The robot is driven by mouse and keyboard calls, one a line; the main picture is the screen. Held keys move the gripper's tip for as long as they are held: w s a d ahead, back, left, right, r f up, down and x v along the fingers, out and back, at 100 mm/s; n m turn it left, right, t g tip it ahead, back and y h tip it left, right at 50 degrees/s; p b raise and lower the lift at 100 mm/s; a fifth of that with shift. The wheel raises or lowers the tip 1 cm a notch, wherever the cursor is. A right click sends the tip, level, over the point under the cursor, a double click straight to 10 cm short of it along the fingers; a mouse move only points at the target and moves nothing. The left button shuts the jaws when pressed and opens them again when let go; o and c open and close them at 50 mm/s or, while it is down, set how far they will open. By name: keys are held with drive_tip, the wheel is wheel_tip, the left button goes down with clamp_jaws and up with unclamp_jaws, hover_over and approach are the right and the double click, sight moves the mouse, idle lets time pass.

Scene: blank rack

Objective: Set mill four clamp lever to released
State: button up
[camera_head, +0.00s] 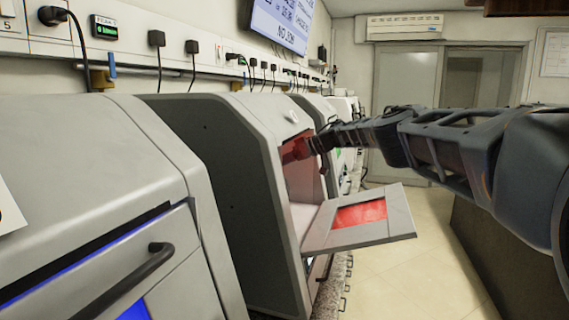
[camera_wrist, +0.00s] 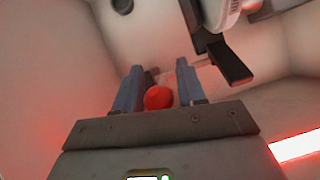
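In the wrist view, a round red knob (camera_wrist: 158,97) shows between the two blue-grey fingers of my gripper (camera_wrist: 158,85). A short dark piece shows just behind the knob; I cannot tell whether it is the clamp lever's arm. The fingers stand apart, with narrow gaps on both sides of the knob. In the head view, my gripper (camera_head: 298,150) reaches into the red-lit opening of the middle grey mill (camera_head: 225,165), whose door (camera_head: 400,212) hangs open. The lever cannot be made out there, and no mill number is readable.
A white spindle-like part (camera_wrist: 218,12) with a dark block (camera_wrist: 228,60) hangs above and right of the fingers. Pale chamber walls surround them. A closed grey machine (camera_head: 90,160) stands at left. The floor aisle (camera_head: 425,235) at right is clear.

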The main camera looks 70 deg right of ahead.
drive_tip(key=shift+o, duration=0.6)
drive_tip(key=shift+s+f, duration=0.1)
drive_tip(key=shift+f, duration=0.15)
drive_tip(key=v, duration=0.7)
drive_tip(key=shift+s+r, duration=0.25)
drive_tip(key=shift+s, duration=0.1)
drive_tip(key=shift+c, duration=0.5)
